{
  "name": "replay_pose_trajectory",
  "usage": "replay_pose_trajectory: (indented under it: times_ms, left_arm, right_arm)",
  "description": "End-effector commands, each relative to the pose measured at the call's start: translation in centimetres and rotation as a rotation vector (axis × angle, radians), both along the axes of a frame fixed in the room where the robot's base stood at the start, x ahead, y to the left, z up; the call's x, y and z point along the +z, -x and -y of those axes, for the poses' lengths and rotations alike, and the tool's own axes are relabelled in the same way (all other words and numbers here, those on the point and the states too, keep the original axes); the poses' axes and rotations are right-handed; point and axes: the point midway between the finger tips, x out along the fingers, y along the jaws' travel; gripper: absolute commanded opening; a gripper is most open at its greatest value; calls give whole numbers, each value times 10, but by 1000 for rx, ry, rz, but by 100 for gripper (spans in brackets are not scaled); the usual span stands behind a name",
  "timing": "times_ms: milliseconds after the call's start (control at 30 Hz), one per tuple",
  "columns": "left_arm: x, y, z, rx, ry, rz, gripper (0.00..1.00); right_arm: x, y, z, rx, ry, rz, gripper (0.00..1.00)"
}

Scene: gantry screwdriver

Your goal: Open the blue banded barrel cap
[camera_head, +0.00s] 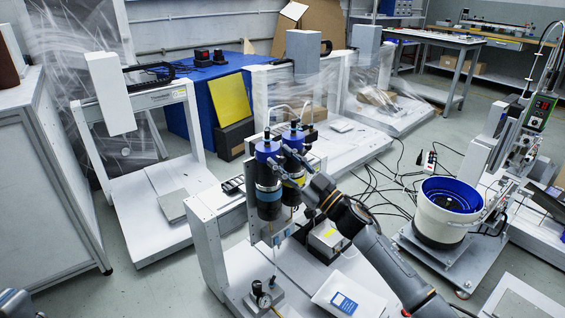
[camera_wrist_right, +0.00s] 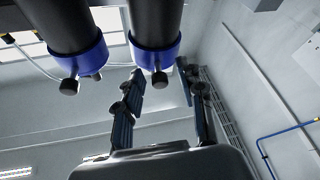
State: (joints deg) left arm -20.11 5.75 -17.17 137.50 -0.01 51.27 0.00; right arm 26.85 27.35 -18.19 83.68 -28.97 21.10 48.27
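Two upright black barrels with blue caps stand side by side on the near gantry in the head view. The left barrel (camera_head: 269,196) has a blue band; its blue cap (camera_head: 267,149) is on top. The right barrel (camera_head: 292,181) has a yellow band and its own blue cap (camera_head: 293,137). My right gripper (camera_head: 281,156) is by the caps, its fingers partly overlapping the barrels.
A white bowl feeder (camera_head: 443,222) stands at right, with loose cables on the floor between. A white cabinet (camera_head: 45,190) is at left. Thin tubes rise from the caps.

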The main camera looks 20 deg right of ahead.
Motion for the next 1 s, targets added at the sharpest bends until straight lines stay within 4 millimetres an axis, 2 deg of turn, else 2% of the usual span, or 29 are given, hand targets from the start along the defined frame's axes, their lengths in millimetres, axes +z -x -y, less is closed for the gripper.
replay_pose_trajectory:
  times_ms: [367,567,1000]
  left_arm:
    - [-1,1,0,-1,2,7,0]
    - [-1,1,0,-1,2,6,0]
    - [-1,1,0,-1,2,5,0]
  right_arm:
    - [2,-5,-3,0,-1,-1,39]
    - [2,-4,-3,1,0,-1,0]
    - [2,-4,-4,2,0,-1,0]
